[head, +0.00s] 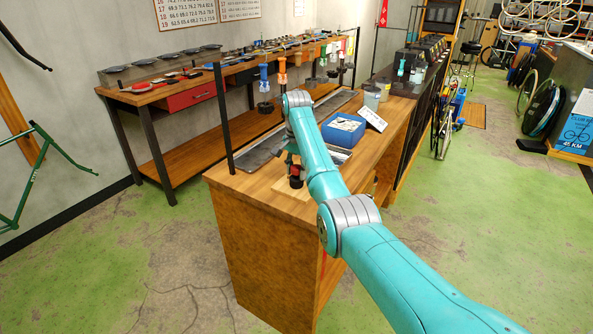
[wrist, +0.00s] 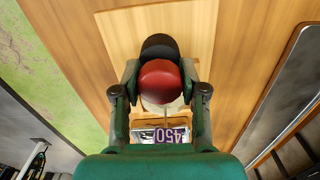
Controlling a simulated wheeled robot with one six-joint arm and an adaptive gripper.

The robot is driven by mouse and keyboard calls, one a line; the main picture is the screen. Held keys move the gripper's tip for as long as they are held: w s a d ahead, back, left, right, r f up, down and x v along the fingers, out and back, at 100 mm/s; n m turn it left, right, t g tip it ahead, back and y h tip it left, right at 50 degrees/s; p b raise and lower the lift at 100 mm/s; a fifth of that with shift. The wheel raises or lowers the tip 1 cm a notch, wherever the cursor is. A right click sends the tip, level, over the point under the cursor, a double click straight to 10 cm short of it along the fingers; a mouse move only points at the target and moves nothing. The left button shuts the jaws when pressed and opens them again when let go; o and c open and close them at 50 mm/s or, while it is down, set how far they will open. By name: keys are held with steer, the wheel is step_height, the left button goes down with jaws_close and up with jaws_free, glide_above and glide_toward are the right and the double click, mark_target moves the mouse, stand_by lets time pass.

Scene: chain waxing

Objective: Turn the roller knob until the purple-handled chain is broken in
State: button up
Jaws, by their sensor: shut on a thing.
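My gripper (wrist: 161,72) is shut on a red rounded knob (wrist: 160,84), one finger on each side of it. A black round part (wrist: 159,46) shows just beyond the knob. In the head view the red knob (head: 297,171) is at the near end of the wooden bench, below my wrist. A small panel with purple 450 lettering (wrist: 166,135) lies between the gripper's fingers, close to the palm. Blue (head: 263,72) and orange (head: 282,69) handles hang from a rack over the bench. I cannot make out a purple handle or the roller's chain; my arm covers part of the bench.
The wooden bench (head: 232,184) carries a blue bin (head: 343,131), a white card (head: 372,117) and a grey cup (head: 371,99) behind my arm. A dark post (head: 223,120) stands at its left edge. Green floor (head: 440,225) is clear to the right.

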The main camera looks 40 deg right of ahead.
steer(key=m, duration=0.7)
steer(key=n, duration=0.3)
steer(key=shift+n, duration=0.4)
steer(key=n, duration=0.8)
steer(key=shift+n, duration=0.4)
steer(key=n, duration=0.4)
steer(key=o, duration=1.3)
steer(key=shift+o, duration=0.2)
